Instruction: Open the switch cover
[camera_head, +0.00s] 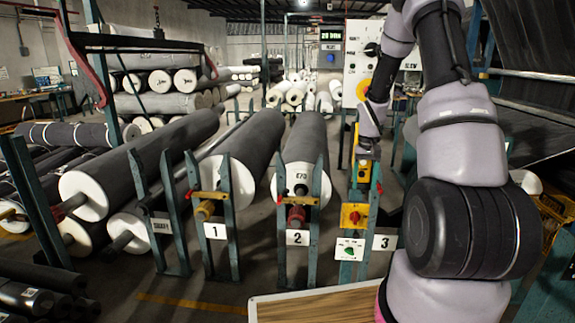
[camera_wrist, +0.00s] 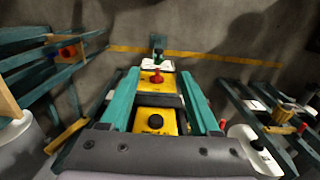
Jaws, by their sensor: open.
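My gripper (camera_head: 368,138) hangs in the head view just above the upper yellow switch box (camera_head: 363,171) on the teal stand marked 3. It is open and holds nothing I can see; its fingertips are hard to make out. A white plate with a green knob (camera_head: 350,249) is lowest. I cannot tell which part is the cover.
Grey rolls (camera_head: 300,140) rest on teal stands left of the switch stand. A white control panel (camera_head: 362,60) stands behind my gripper. A wooden-topped surface (camera_head: 310,305) is at the front bottom. Open floor (camera_head: 200,285) lies at lower left.

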